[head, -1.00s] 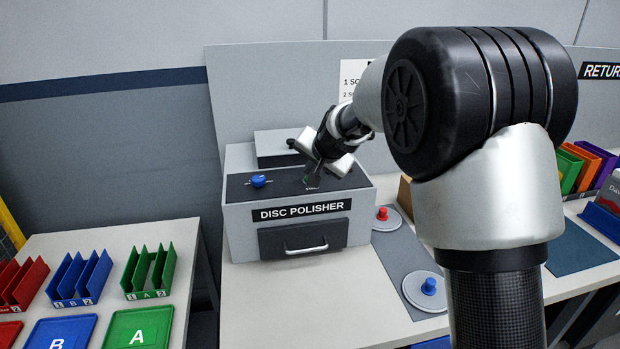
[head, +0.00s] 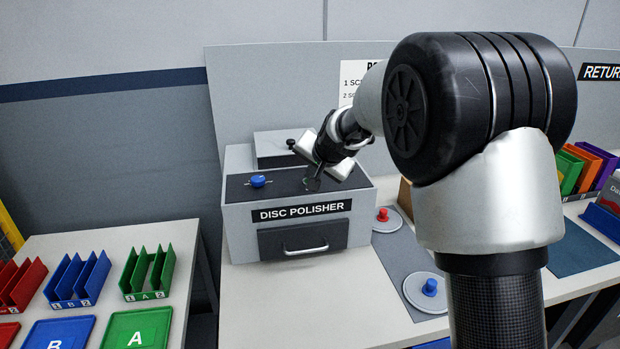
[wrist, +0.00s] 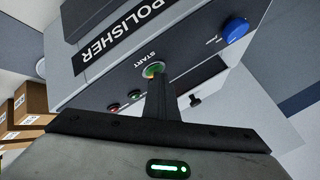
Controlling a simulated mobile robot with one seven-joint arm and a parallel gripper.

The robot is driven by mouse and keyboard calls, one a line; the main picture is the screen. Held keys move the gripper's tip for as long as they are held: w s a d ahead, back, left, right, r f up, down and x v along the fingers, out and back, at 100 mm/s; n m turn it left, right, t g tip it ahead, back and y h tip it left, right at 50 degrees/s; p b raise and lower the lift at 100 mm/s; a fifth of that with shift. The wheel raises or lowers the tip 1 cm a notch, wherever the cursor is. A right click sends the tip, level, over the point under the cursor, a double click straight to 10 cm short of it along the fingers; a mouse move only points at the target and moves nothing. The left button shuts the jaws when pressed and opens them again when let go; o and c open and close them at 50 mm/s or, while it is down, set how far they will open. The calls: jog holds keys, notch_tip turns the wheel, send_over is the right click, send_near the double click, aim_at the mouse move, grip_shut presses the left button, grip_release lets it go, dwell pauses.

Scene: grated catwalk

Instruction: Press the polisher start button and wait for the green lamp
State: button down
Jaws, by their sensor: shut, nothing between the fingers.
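The grey disc polisher (head: 240,220) stands on the bench with a black top panel. My gripper (head: 312,184) is shut and empty, pointing down at the right part of this panel. In the wrist view its closed fingers (wrist: 158,88) reach to the green start button (wrist: 153,68), beside the word START. The fingertips overlap the button's edge; I cannot tell whether they press it. A small red lamp (wrist: 113,107) and a small greenish lamp (wrist: 135,96) show left of the fingers. I cannot tell whether the green one is lit. In the head view my gripper hides the button.
A blue knob (head: 259,181) sits on the polisher's top left, and a black knob (head: 291,143) behind. A drawer (head: 303,240) is in its front. Discs with a red knob (head: 383,214) and a blue knob (head: 430,287) lie to the right. Coloured racks (head: 78,277) stand left.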

jog(key=shift+f, duration=0.15)
jog(key=shift+r+p, duration=1.05)
jog(key=shift+r, duration=0.25)
notch_tip(320, 180, up, 5)
jog(key=p, duration=0.4)
